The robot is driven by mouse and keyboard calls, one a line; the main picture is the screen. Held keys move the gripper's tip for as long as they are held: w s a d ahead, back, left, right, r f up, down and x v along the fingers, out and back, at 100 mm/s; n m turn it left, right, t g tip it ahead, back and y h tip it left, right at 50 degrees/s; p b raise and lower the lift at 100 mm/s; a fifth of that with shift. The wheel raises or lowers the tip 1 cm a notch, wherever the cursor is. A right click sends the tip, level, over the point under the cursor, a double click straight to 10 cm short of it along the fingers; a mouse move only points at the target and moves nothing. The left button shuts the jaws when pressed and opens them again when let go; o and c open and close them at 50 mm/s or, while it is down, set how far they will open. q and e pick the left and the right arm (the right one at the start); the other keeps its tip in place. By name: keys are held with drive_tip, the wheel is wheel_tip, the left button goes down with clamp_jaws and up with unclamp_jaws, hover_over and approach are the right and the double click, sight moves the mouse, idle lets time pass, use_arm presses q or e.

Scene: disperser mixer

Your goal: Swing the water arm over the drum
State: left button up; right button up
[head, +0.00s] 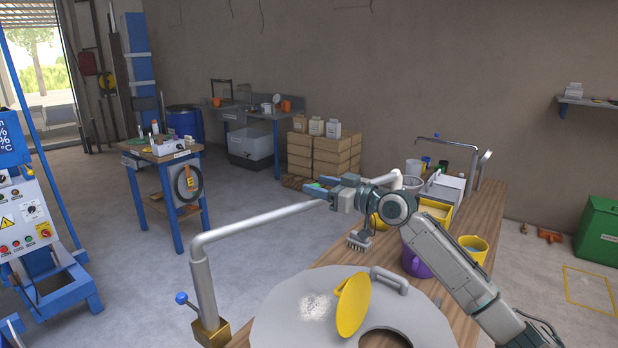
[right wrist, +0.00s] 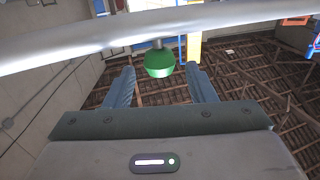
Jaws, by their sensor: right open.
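The water arm (head: 265,217) is a grey pipe that rises from a post with a brass-coloured base at the table's left edge. It runs right and away, passing behind my right gripper, and seems to end in a downturned spout (head: 397,180). In the right wrist view the pipe (right wrist: 130,35) crosses the top, with a green ball knob (right wrist: 160,63) hanging from it. The knob appears between the fingertips of my open right gripper (head: 322,189); I cannot tell whether they touch it. A grey round lid (head: 270,320), apparently the drum's, is at the bottom. My left gripper is out of view.
A yellow disc (head: 352,305) stands tilted on the lid beside white powder and a dark opening. A brush (head: 359,240), purple jug (head: 415,262) and yellow bucket (head: 473,248) sit on the wooden table. A blue control machine (head: 35,220) stands left; floor between is open.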

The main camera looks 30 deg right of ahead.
sight(310, 183)
drive_tip(key=shift+p+x, duration=0.65)
drive_tip(key=shift+x, duration=1.15)
drive_tip(key=shift+c, duration=0.4)
clamp_jaws()
